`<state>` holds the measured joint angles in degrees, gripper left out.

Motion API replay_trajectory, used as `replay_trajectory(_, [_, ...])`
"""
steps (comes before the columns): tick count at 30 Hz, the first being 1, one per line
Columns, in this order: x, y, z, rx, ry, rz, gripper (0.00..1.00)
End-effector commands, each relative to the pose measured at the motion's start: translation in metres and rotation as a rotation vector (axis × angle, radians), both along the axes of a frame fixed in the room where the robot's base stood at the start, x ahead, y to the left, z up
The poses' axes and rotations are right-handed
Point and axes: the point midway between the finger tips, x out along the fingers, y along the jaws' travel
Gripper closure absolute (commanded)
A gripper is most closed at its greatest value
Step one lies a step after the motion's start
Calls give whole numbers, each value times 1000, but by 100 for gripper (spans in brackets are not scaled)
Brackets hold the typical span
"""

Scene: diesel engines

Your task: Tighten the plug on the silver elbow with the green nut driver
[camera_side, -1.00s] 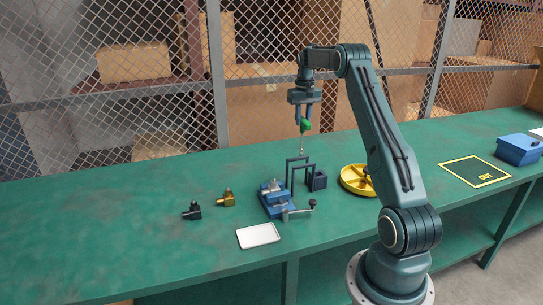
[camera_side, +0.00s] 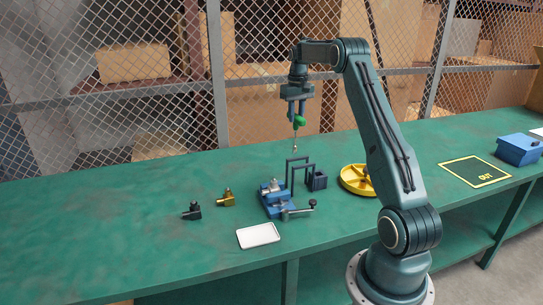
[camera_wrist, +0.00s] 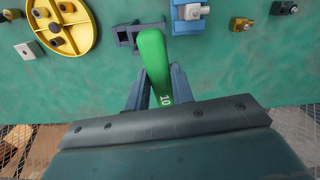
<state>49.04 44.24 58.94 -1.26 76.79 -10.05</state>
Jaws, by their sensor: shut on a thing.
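My gripper (camera_side: 297,108) is shut on the green handle of the nut driver (camera_side: 299,121). The driver hangs shaft down, above the bench and above the dark frame of its stand. In the wrist view the green handle (camera_wrist: 152,58) stands between the fingers and carries the mark "10". The silver elbow (camera_side: 270,187) sits in the blue vise (camera_side: 277,203), below and left of the driver. It also shows in the wrist view (camera_wrist: 192,12). The plug on it is too small to make out clearly.
The dark stand (camera_side: 317,181) is right of the vise. A brass elbow (camera_side: 227,198) and a black elbow (camera_side: 193,211) lie to the left. The OUT mat (camera_side: 468,171) and blue box (camera_side: 518,149) are far right.

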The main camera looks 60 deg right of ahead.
Motion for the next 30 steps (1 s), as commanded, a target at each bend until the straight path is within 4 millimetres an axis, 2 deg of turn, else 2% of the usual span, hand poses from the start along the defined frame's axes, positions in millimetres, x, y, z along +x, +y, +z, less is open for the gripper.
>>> replay_trajectory(6, [23,48,15,3,-10,205,100])
replay_trajectory(12, [34,81,22,8,-16,344,100])
replay_trajectory(17, [36,89,24,9,-17,381,100])
replay_trajectory(30, [36,89,17,10,-17,380,100])
